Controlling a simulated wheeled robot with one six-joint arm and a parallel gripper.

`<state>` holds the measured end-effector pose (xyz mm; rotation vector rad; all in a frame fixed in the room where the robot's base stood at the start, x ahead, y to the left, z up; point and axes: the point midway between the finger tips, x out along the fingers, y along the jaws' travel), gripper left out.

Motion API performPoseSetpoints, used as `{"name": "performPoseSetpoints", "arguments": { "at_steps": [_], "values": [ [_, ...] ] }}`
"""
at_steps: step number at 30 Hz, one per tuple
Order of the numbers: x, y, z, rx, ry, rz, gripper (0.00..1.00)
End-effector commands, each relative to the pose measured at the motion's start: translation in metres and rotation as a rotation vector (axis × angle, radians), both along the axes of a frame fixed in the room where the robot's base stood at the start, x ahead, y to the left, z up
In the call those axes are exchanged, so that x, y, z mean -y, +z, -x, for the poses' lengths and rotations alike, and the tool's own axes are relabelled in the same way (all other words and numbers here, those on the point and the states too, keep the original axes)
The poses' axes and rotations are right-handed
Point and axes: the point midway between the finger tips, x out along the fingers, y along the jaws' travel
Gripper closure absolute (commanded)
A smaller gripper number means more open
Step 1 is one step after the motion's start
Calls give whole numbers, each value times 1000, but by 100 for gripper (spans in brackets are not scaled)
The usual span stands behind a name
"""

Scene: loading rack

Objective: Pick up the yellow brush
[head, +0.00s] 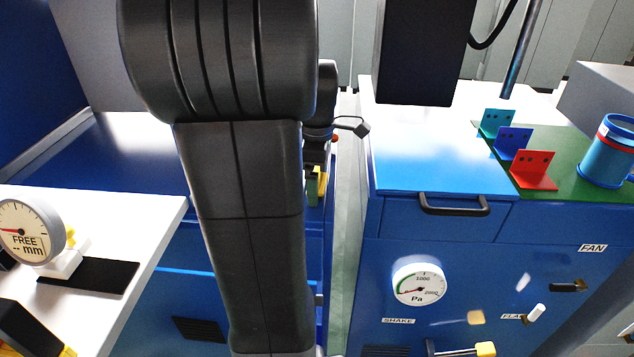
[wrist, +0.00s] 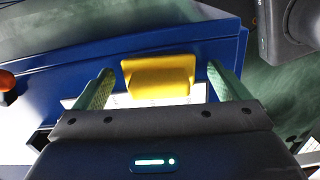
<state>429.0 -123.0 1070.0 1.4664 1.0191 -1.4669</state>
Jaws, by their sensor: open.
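The yellow brush (wrist: 158,80) shows in the wrist view as a yellow block with a pale strip below it. It lies between the two green fingers of my gripper (wrist: 160,70), with a gap visible on each side. My gripper is open. In the head view my arm hides most of the gripper; a green finger shows beside a small yellow patch (head: 321,178), which may be the brush.
A blue cabinet (head: 420,165) with a handle and a gauge (head: 419,285) stands right of my arm. Teal, blue and red brackets (head: 533,172) and a blue canister (head: 608,155) stand on a green mat. A white table (head: 110,215) with a dial (head: 25,232) is at left.

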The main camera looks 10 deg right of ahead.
Motion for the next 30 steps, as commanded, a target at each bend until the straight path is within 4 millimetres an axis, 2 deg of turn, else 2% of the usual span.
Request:
{"name": "performPoseSetpoints", "arguments": {
  "at_steps": [8,15,16,24,26,30],
  "values": [
    [0,-4,0,1,0,0,5],
    [0,-4,0,1,0,0,53],
    [0,-4,0,0,0,0,54],
    [0,-1,0,2,0,1,55],
    [0,5,-1,4,0,0,55],
    [0,30,-1,6,0,1,55]
  ]
}}
